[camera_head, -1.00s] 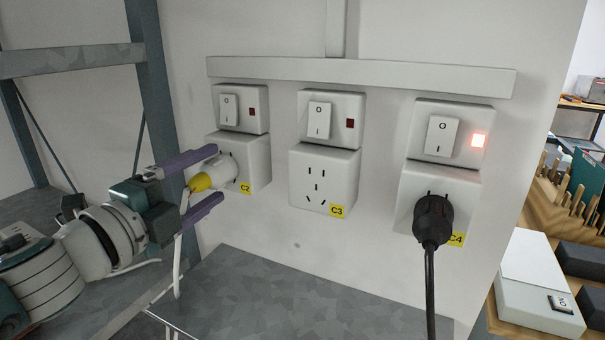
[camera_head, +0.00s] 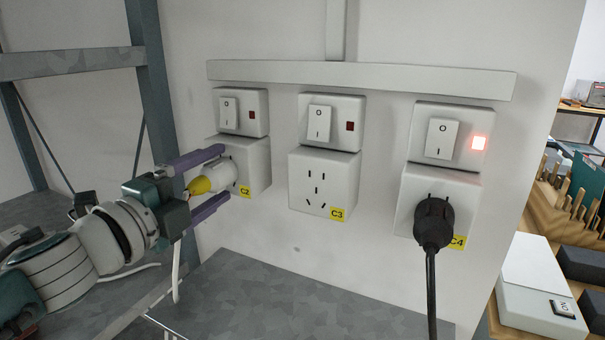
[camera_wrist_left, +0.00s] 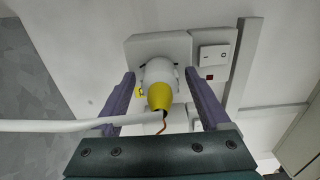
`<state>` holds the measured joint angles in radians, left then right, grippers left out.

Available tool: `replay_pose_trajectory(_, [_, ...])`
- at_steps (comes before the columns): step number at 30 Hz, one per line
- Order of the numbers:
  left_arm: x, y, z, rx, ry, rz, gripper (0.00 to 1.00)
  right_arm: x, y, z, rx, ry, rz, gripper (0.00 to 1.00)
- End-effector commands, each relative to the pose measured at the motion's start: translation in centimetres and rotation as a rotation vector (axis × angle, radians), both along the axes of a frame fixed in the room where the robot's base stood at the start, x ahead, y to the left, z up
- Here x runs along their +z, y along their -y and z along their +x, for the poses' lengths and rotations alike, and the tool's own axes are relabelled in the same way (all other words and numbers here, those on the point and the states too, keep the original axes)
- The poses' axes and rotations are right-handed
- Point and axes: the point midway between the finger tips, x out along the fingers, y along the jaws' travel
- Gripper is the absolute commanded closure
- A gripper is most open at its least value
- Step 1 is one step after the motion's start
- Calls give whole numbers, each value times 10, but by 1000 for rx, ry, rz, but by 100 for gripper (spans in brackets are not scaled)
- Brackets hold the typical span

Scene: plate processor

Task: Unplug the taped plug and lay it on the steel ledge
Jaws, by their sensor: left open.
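The taped plug (camera_head: 216,175) is white with a yellow taped collar and sits in the C2 socket (camera_head: 258,160) at the left of the row. It also shows in the left wrist view (camera_wrist_left: 159,82), with a white cable and a thin copper-coloured strand at its tail. My left gripper (camera_head: 222,174) is open, its purple fingers above and below the plug in the head view; in the wrist view there is a gap on each side. The steel ledge (camera_head: 300,300) lies below the sockets and is bare. My right gripper is not in view.
The C3 socket (camera_head: 340,180) is empty. A black plug (camera_head: 433,222) fills C4, whose switch lamp (camera_head: 479,143) glows red; its cable hangs down across the ledge's right end. A steel rack post (camera_head: 155,90) stands left of the sockets.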

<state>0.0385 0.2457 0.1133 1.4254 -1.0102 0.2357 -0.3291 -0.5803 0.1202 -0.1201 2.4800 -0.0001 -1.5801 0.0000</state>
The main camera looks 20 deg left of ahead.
Motion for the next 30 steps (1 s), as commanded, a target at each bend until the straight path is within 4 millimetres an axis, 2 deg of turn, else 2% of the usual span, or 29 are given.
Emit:
replay_pose_trajectory(12, [0, 0, 0, 0, 0, 0, 21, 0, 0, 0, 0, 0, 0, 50])
replay_pose_trajectory(30, [0, 0, 0, 0, 0, 0, 89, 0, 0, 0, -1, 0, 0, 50])
